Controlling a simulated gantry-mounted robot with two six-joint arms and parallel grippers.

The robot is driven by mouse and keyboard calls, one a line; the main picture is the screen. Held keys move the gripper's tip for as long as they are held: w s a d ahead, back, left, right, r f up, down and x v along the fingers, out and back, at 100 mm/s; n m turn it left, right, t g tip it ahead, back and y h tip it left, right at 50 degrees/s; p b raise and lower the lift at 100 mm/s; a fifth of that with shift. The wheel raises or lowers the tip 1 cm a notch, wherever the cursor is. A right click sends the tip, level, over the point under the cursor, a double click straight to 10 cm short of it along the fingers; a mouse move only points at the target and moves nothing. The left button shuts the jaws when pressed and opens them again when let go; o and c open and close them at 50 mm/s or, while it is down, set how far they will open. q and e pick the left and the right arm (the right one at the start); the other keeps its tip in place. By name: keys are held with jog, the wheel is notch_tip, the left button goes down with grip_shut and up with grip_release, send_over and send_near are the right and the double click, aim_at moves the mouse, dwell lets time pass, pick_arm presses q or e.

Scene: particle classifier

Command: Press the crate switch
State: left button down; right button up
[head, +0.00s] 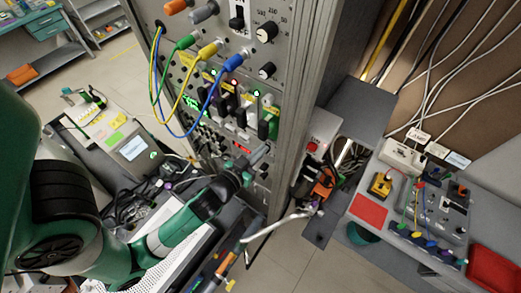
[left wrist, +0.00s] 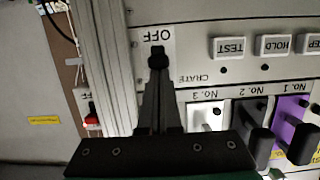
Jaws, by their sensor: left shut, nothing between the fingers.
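The crate switch (left wrist: 158,58) is a small black toggle on a white plate. In the left wrist view its lettering reads upside down, with "OFF" and "CRATE" beside it. My left gripper (left wrist: 160,82) is shut and empty, and its narrow fingers point straight at the switch. The fingertips overlap the toggle's edge in this view; I cannot tell whether they touch. In the head view my left gripper (head: 260,156) is at the lower right part of the rack's front face, and the switch there is hidden or too small to make out. My right gripper is not in view.
TEST (left wrist: 233,47) and HOLD (left wrist: 274,45) buttons and numbered modules sit beside the switch. The rack (head: 290,100) carries yellow, green and blue cables (head: 188,95) above my gripper. A bench with a red tray (head: 497,268) stands at right.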

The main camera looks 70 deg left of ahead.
pick_arm(q)
jog(key=shift+f, duration=0.7)
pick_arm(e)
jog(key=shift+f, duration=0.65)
pick_arm(q)
notch_tip(320, 180, up, 5)
jog(key=p, duration=0.5)
jog(key=f+b+v, duration=0.1)
jog(key=b+v, duration=0.1)
jog(key=v, duration=0.7)
jog(key=shift+s+d, duration=0.25)
jog(key=shift+s, duration=0.2)
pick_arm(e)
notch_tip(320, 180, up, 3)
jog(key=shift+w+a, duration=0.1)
pick_arm(q)
jog(key=shift+r, duration=0.15)
